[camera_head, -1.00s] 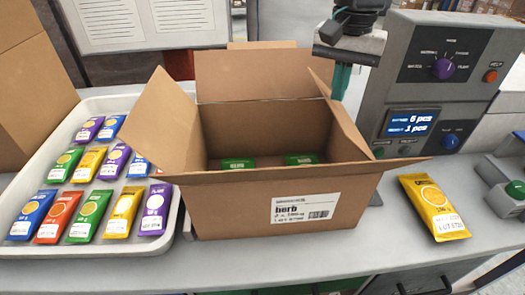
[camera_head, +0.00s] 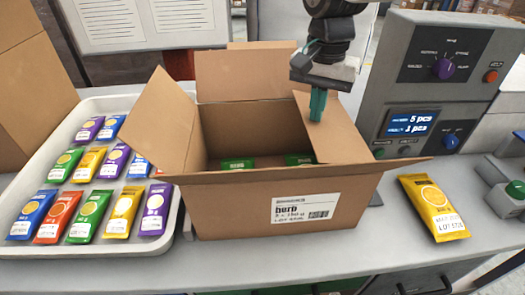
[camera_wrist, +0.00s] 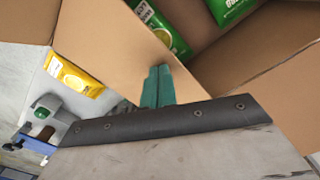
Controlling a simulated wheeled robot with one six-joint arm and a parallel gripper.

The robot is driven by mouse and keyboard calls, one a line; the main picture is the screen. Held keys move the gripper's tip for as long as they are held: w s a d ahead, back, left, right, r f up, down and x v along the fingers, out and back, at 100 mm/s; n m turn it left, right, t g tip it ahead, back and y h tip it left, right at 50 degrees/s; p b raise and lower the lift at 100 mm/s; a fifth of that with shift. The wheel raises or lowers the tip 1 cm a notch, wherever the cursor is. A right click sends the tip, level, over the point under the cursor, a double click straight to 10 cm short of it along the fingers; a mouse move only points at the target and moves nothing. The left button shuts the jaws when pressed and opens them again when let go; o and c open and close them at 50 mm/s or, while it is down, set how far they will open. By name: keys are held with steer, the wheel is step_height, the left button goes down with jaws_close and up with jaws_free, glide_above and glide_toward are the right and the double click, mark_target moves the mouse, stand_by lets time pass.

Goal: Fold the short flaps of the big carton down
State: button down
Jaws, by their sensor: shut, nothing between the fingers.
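The big carton (camera_head: 240,205) stands on the counter, its top open, with a "herb" label on the front. Its left short flap (camera_head: 161,121) stands up and leans outward. Its right short flap (camera_head: 331,128) is tilted inward over the opening. The back long flap (camera_head: 250,75) stands up and the front long flap sticks out toward me. Green packets (camera_head: 238,164) lie inside. My gripper (camera_head: 317,104) is shut and empty, its teal fingers at the right flap, seemingly touching it. In the wrist view the fingers (camera_wrist: 158,86) are against the flap (camera_wrist: 110,45).
A white tray (camera_head: 88,246) with several colored packets stands left of the carton. A yellow packet (camera_head: 433,207) lies on the counter at right. A grey weigher (camera_head: 437,80) with a display and knobs stands behind it. Another carton (camera_head: 30,90) is at far left.

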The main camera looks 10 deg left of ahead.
steer(key=shift+a+f, duration=0.25)
steer(key=shift+f, duration=0.95)
step_height(320, 180, up, 9)
stand_by(0.3)
